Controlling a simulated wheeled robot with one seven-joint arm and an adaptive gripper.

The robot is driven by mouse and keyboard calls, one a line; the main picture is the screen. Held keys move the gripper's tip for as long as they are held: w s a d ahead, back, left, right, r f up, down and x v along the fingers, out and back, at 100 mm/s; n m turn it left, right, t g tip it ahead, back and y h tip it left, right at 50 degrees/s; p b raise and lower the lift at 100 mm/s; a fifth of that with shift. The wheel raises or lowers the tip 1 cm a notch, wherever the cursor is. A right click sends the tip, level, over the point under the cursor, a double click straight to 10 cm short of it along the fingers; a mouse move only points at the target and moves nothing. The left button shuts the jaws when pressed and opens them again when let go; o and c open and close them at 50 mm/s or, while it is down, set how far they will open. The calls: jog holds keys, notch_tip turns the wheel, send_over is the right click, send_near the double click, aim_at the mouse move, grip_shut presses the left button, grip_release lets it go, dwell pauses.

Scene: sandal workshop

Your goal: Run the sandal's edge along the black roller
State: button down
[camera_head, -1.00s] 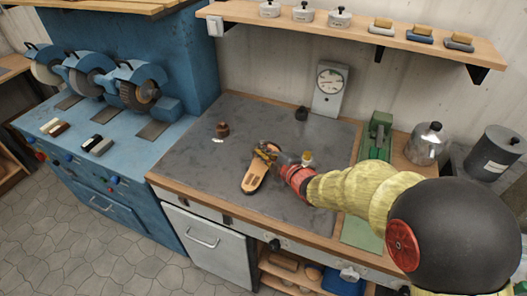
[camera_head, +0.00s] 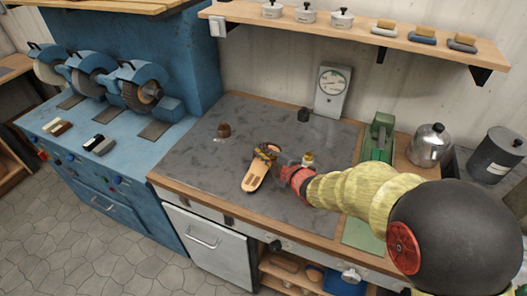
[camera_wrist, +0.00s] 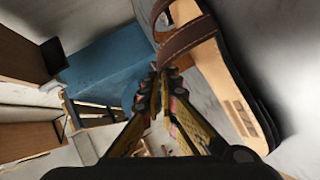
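A tan sandal (camera_head: 257,176) with brown straps lies on the grey bench top. In the wrist view, its tan footbed (camera_wrist: 228,95) and brown strap (camera_wrist: 188,36) are large at upper right. My gripper (camera_head: 286,171) is just right of the sandal, close to its strapped end. In the wrist view, my gripper's fingertips (camera_wrist: 158,88) are close together beside the sandal; I cannot see whether anything is between them. Three wheels stand on the blue machine: a pale one (camera_head: 48,71), a dark grey one (camera_head: 97,83) and a brown, brush-like one (camera_head: 148,93). Which is the black roller is unclear.
A gauge (camera_head: 333,90), a green tool (camera_head: 380,137) and a metal pot (camera_head: 429,143) line the back and right.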

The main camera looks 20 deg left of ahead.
jog(key=shift+w+d, duration=0.35)
jog(key=shift+w, duration=0.05)
jog(key=shift+w+d+f, duration=0.1)
jog(key=shift+w+d, duration=0.15)
jog(key=shift+w, duration=0.1)
dwell(1.6)
jog(key=shift+w, duration=0.2)
jog(key=shift+w+d, duration=0.35)
jog(key=shift+w, duration=0.2)
jog(key=shift+w, duration=0.25)
dwell(0.8)
jog(key=shift+w+d, duration=0.1)
jog(key=shift+w, duration=0.2)
